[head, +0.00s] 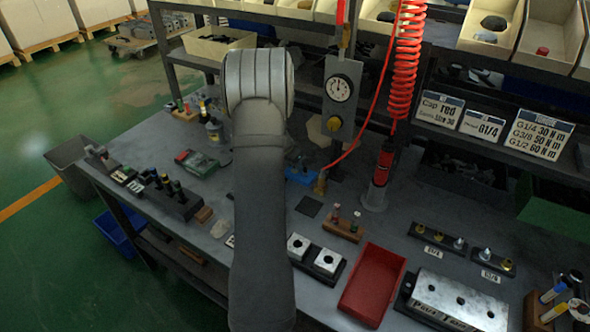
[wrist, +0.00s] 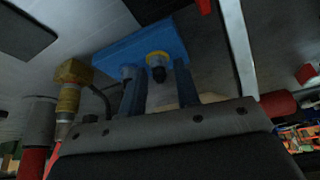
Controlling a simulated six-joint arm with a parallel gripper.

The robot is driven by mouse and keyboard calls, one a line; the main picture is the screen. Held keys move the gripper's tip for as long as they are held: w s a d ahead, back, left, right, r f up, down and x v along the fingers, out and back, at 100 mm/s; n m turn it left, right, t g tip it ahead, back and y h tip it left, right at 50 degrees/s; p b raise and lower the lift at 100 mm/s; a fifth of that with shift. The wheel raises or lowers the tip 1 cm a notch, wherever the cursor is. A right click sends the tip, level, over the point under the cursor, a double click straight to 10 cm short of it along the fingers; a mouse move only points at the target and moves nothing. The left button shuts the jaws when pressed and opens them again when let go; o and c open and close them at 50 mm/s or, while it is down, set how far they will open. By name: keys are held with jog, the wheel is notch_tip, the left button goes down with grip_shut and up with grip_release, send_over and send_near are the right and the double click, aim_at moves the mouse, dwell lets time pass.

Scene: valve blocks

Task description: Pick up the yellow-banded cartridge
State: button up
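In the wrist view, a dark piece with a yellow band (wrist: 157,57) stands at a blue block (wrist: 125,50). It looks like a yellow-banded cartridge, seen nearly end-on. My gripper (wrist: 160,78) has its two fingers apart, one on each side of this piece in the picture. I see no clear contact between them and cannot tell the distance. In the head view, the blue block (head: 300,174) shows just right of my arm, which hides the gripper and the piece.
A brass fitting (wrist: 70,85) is close left of the gripper in the wrist view. In the head view, a red tray (head: 372,285) and a metal valve block (head: 458,300) stand at the front. A wooden rack (head: 538,310) at the right holds a yellow-coloured piece (head: 554,312).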

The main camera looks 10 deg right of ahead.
grip_shut()
notch_tip(320, 180, up, 8)
jog(key=shift+f, duration=0.1)
jog(key=s+a+r, duration=0.1)
jog(key=s+a, duration=0.2)
jog(key=a, duration=0.5)
jog(key=s+a+r, duration=0.1)
jog(key=s+a, duration=0.3)
jog(key=a, duration=0.4)
jog(key=shift+a+r, duration=0.25)
jog(key=shift+a, duration=0.1)
